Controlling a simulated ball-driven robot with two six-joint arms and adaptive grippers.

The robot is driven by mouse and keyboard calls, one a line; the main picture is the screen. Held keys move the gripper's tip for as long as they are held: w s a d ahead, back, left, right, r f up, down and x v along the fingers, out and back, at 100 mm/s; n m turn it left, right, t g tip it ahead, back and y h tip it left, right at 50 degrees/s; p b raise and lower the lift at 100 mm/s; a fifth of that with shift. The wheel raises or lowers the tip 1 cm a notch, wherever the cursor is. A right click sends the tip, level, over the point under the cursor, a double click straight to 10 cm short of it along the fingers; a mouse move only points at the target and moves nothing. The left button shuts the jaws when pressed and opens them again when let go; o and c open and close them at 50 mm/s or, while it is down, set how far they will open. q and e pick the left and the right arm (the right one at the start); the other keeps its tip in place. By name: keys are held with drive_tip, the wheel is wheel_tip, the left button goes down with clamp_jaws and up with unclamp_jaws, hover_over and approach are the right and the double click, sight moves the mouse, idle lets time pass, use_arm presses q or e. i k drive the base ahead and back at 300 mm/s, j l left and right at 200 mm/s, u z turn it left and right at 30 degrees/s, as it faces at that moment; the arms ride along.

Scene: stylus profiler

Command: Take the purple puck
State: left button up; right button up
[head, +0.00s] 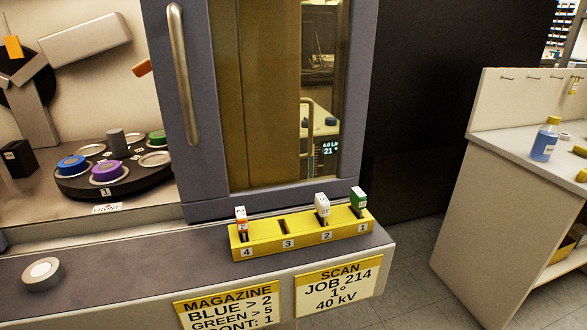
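The purple puck (107,171) sits at the front of a dark round turntable (130,184) on the left, inside the machine's open bay. Neither of my grippers shows in the head view.
A sliding door with a vertical handle (180,75) stands right of the bay. A white puck (42,274) lies on the front ledge. A yellow magazine (262,247) with several upright cards stands on the ledge. A grey post (116,142) rises from the turntable.

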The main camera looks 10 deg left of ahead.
sight(109, 171)
drive_tip(key=u, duration=1.4)
drive_tip(key=j, duration=0.1)
